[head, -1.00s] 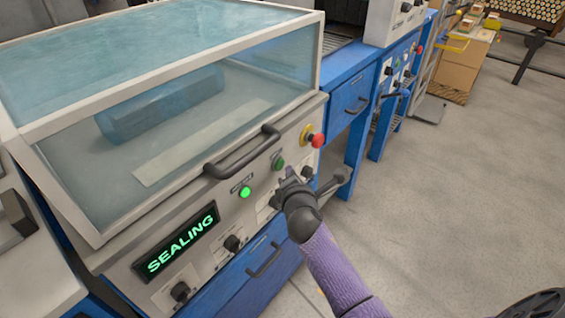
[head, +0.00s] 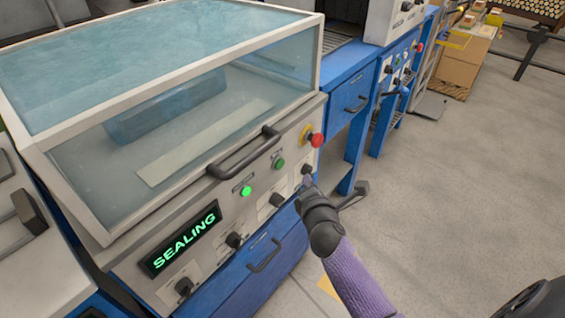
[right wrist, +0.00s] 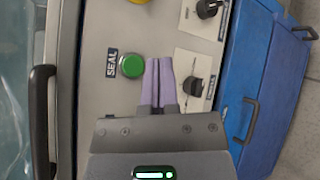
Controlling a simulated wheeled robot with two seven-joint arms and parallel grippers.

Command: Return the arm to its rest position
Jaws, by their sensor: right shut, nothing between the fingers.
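My right gripper (head: 308,184) is shut and empty, held out in front of the sealing machine's control panel (head: 215,245). In the right wrist view its two purple fingers (right wrist: 158,82) lie together beside the green SEAL button (right wrist: 131,66); I cannot tell whether they touch the panel. The green button also shows in the head view (head: 278,163), uncovered by the gripper. The machine's display (head: 181,239) reads SEALING in green, and a green lamp (head: 246,190) is lit. The clear lid (head: 180,120) is down. My left gripper is not in view.
A red stop button (head: 317,140) and a dark lid handle (head: 243,154) stick out near my right gripper. Several black knobs line the panel, one of them close to the fingers in the wrist view (right wrist: 194,88). Open concrete floor (head: 460,190) lies to the right.

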